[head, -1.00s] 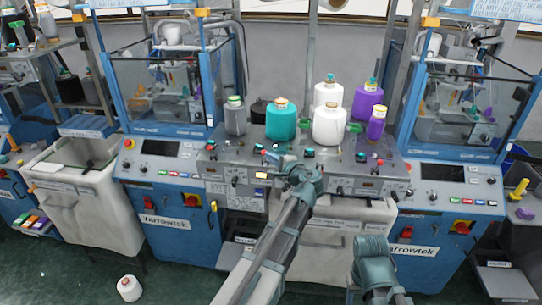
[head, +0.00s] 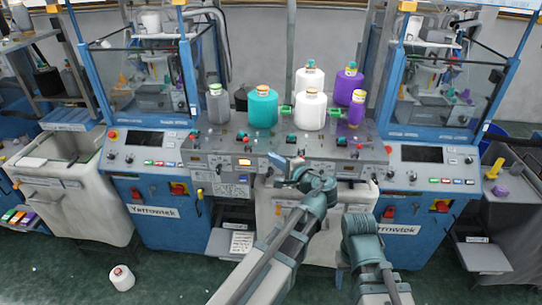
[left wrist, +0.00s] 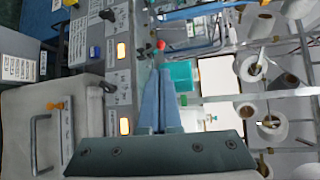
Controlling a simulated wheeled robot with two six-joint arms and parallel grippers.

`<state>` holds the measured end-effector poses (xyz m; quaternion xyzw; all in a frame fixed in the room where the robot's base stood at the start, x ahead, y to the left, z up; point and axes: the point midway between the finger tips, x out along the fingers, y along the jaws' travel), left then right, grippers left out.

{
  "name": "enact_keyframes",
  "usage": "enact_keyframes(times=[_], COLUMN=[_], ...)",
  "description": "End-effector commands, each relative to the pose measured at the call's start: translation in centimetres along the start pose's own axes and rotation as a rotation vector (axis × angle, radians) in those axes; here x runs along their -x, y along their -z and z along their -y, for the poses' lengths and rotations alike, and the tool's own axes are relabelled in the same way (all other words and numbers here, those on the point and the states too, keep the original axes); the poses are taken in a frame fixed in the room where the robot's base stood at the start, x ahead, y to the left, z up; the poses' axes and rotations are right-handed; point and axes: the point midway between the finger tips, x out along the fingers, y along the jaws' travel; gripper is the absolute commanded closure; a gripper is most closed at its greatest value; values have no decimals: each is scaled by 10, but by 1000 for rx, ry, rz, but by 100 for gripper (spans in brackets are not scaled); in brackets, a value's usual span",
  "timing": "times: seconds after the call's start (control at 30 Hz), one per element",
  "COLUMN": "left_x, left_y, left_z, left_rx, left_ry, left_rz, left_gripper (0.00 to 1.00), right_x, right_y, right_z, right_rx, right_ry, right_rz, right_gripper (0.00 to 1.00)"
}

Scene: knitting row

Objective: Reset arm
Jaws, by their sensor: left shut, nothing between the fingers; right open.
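My left gripper (head: 284,165) reaches in on its arm from the bottom middle of the head view. It is in front of the grey control shelf between two blue knitting machines. In the left wrist view its two blue fingers (left wrist: 165,85) lie together, with nothing between them. They point toward the shelf, with a teal cone (left wrist: 183,75) and a white cone (left wrist: 222,78) beyond. My right arm (head: 362,240) shows at the lower right of the head view, folded low in front of the machines. Its fingers are hidden.
Grey, teal (head: 263,107), white (head: 310,110) and purple (head: 357,107) yarn cones stand on the shelf (head: 225,145). A white cone (head: 122,278) stands on the green floor.

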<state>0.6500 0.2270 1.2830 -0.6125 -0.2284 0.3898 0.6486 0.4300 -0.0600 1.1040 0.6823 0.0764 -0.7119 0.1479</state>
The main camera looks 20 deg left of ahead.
Motion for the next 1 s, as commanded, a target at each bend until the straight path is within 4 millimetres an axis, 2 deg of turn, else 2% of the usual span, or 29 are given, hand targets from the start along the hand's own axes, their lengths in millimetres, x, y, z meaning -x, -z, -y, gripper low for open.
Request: enact_keyframes(times=[0.37, 0.47, 0.57, 0.67, 0.7, 0.8, 0.9, 1.0], left_x=[0, 1, 6, 22, 31, 64, 102, 141], left_y=[0, -1, -5, -11, -13, -17, -20, -22], left_z=[0, -8, -42, -103, -130, -196, -250, -290], left_rx=[0, 11, 61, 145, 179, 254, 304, 329], left_ry=[0, -20, -113, -295, -382, -611, -827, -1015], left_rz=[0, 1, 8, 25, 36, 67, 100, 131], left_gripper=[100, 100, 100, 100, 100, 100, 100, 100], right_x=[0, -3, -15, -34, -42, -60, -76, -88], right_y=[0, 0, 1, 2, 2, 3, 4, 5], right_z=[0, 0, 1, 3, 4, 5, 7, 8], right_rx=[0, 0, 1, 3, 4, 6, 8, 10], right_ry=[0, 0, 0, -1, -1, -1, -2, -2], right_rz=[0, 0, 0, 0, 0, 0, 0, 0], right_gripper=[47, 47, 47, 47, 47, 47, 47, 47])
